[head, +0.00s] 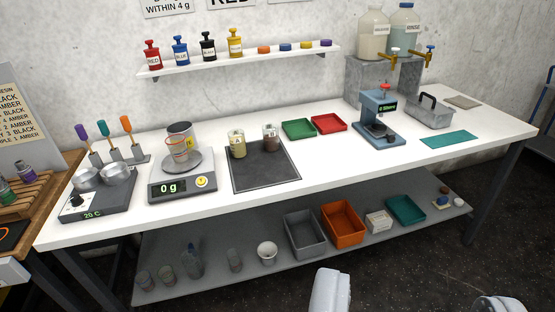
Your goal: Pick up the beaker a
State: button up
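Two small labelled beakers stand on the dark mat (264,172): one with yellowish contents (237,145) and one with brownish contents (270,138). Their labels are too small to read, so I cannot tell which is beaker a. A clear beaker with orange-red lines (178,152) shows at the scale (183,187), in front of a grey cylinder; the scale reads 0 g. Several clear vessels, such as a beaker (234,261), stand on the lower shelf. My gripper (412,299) shows as two white fingers, wide apart and empty, at the bottom edge, in front of the bench.
The white bench (335,165) also holds a hot plate (95,205) with pans at left, green (298,129) and red (329,123) trays, a blue press (379,117) and a grey basket (429,113). A wall shelf (240,60) hangs above. The bench's front middle is clear.

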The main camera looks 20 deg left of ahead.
aim_at(237, 138)
jog(key=z, duration=0.5)
jog(key=i, duration=2.05)
jog(key=u, duration=0.95)
jog(key=i, duration=0.7)
jog(key=u, duration=0.65)
